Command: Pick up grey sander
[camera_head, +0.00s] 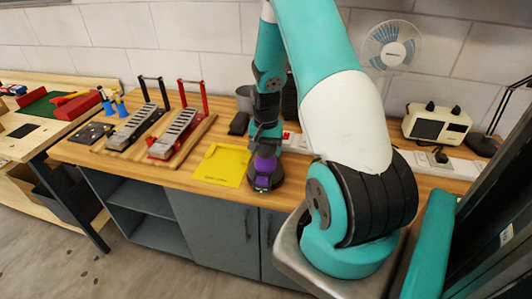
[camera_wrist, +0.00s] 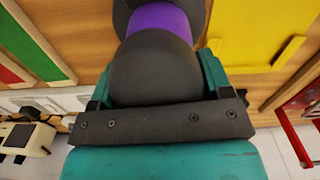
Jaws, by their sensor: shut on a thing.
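The grey sander has a rounded dark grey top and a purple band; it shows in the head view (camera_head: 265,165) near the front of the wooden bench, and fills the upper middle of the wrist view (camera_wrist: 152,68). My gripper (camera_head: 266,143) comes down on it from above. In the wrist view my gripper (camera_wrist: 157,82) has its teal fingers on both sides of the grey top, shut on it. The sander looks upright. I cannot tell whether its dark base touches the bench. Part of its top is hidden by my gripper.
A yellow sheet (camera_head: 222,165) lies just left of the sander. A dark object (camera_head: 238,124) and a grey cup (camera_head: 244,98) stand behind. A cream radio-like box (camera_head: 437,123) and a fan (camera_head: 391,44) are at right.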

